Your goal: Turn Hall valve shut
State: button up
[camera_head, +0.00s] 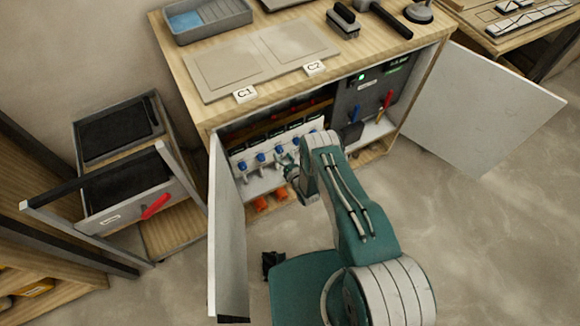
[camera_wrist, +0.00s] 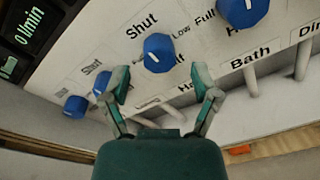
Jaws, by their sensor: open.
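Several blue valve knobs sit on a white panel (camera_head: 266,180) inside the open cabinet. In the wrist view, one blue knob (camera_wrist: 158,52) lies just beyond and between my fingertips, with "Shut", "Low" and a partly covered "Half" printed around it. A label starting "Ha" below it is partly hidden by my right finger, so I cannot read it fully. Another blue knob (camera_wrist: 242,10) at the upper right is above the label "Bath". My gripper (camera_wrist: 160,80) is open and empty, its fingers apart from the knob; it also shows in the head view (camera_head: 289,165).
The left cabinet door (camera_head: 228,235) stands open close to my arm; the right door (camera_head: 485,105) is open too. A grey panel (camera_head: 352,100) with red and yellow handles is right of the valves. A drawer unit (camera_head: 125,185) stands at left.

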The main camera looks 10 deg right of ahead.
jog(key=v, duration=1)
jog(key=shift+f, duration=0.1)
